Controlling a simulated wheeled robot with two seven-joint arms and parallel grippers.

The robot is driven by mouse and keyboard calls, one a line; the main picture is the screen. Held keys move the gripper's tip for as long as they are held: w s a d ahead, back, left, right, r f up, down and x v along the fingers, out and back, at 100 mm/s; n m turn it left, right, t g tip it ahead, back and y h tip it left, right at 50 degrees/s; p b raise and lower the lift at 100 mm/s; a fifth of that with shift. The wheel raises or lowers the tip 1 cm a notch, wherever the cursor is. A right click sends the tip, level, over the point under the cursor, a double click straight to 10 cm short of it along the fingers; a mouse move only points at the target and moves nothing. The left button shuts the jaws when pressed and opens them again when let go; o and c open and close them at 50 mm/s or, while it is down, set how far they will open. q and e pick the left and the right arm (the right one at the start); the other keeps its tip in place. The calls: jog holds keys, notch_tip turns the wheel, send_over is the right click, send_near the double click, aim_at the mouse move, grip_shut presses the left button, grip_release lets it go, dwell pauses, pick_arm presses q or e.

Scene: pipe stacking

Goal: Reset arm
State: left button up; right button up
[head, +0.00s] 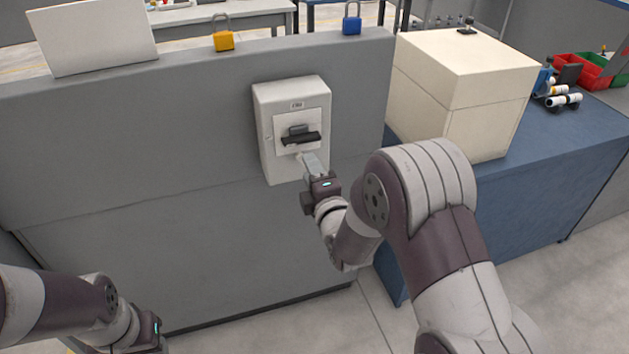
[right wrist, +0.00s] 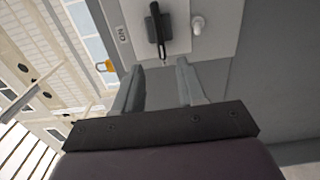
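A light grey switch box (head: 265,120) is fixed to the front of the grey wall panel. Its black handle (head: 300,139) lies roughly level in the head view. My right gripper (head: 306,158) is just below the handle, close to the box front. In the right wrist view, its two fingers (right wrist: 160,66) are spread with nothing between them, and the handle (right wrist: 155,30) is beyond the tips, apart from them. My left gripper (head: 150,338) is low at the bottom left, far from the box; its fingers are not clearly visible.
A yellow padlock (head: 224,41) and a blue padlock (head: 352,22) are on the panel's top edge, beside a pale board (head: 93,36). A cream box (head: 460,85) is on the blue bench (head: 510,185) at right. Red and green bins (head: 590,70) are farther back.

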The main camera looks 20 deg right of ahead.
jog(key=shift+s, duration=1.1)
jog(key=s+f+m+g, duration=0.7)
jog(key=f+m+g, duration=0.2)
jog(key=f+m, duration=0.15)
jog(key=s+r+m+g+p, duration=0.3)
jog(key=s+m+g, duration=0.4)
jog(key=s, duration=0.8)
jog(key=shift+s+d+r+m+g+h, duration=0.15)
jog(key=shift+d+r+m+g+h, duration=0.15)
jog(key=shift+d+r+m, duration=0.25)
